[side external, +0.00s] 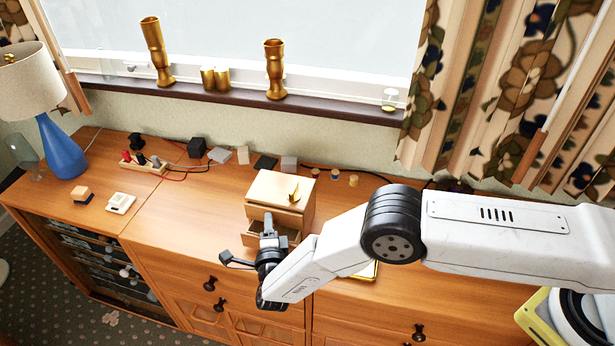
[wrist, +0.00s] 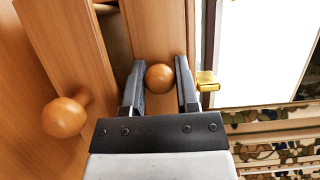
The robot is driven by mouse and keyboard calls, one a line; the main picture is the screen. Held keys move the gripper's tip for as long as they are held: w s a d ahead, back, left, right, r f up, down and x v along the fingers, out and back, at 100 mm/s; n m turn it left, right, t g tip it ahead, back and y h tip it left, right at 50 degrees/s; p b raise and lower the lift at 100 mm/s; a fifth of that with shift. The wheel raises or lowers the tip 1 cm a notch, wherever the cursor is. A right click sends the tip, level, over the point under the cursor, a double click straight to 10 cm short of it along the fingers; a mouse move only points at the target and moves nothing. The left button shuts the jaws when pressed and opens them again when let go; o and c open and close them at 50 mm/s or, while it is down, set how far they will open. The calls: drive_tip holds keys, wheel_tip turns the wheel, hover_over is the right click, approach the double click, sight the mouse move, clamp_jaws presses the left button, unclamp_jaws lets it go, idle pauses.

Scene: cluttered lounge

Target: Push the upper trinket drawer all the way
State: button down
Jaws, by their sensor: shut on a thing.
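The small wooden trinket chest (side external: 282,189) stands on the sideboard with a gold ornament (side external: 294,192) on top. In the wrist view, the upper drawer (wrist: 155,28) has a round knob (wrist: 160,78) between my fingers. My gripper (side external: 267,222) is shut on this knob, in front of the chest. The lower drawer (wrist: 68,45) has its own round knob (wrist: 65,117) and sticks out farther than the upper one. In the side view my gripper hides much of the drawer fronts, so any small gap at the upper drawer cannot be told.
A blue lamp (side external: 61,147), a power strip (side external: 144,164), a white device (side external: 121,203) and a small block (side external: 81,195) are at the left. Small boxes and cables lie behind the chest along the wall. The sideboard top left of the chest is mostly clear.

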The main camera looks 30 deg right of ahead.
drive_tip(key=c, duration=0.7)
unclamp_jaws()
drive_tip(key=shift+o, duration=0.2)
drive_tip(key=shift+s+a, duration=0.1)
drive_tip(key=shift+s, duration=0.05)
drive_tip(key=shift+v, duration=3.75)
drive_tip(key=shift+r, duration=0.1)
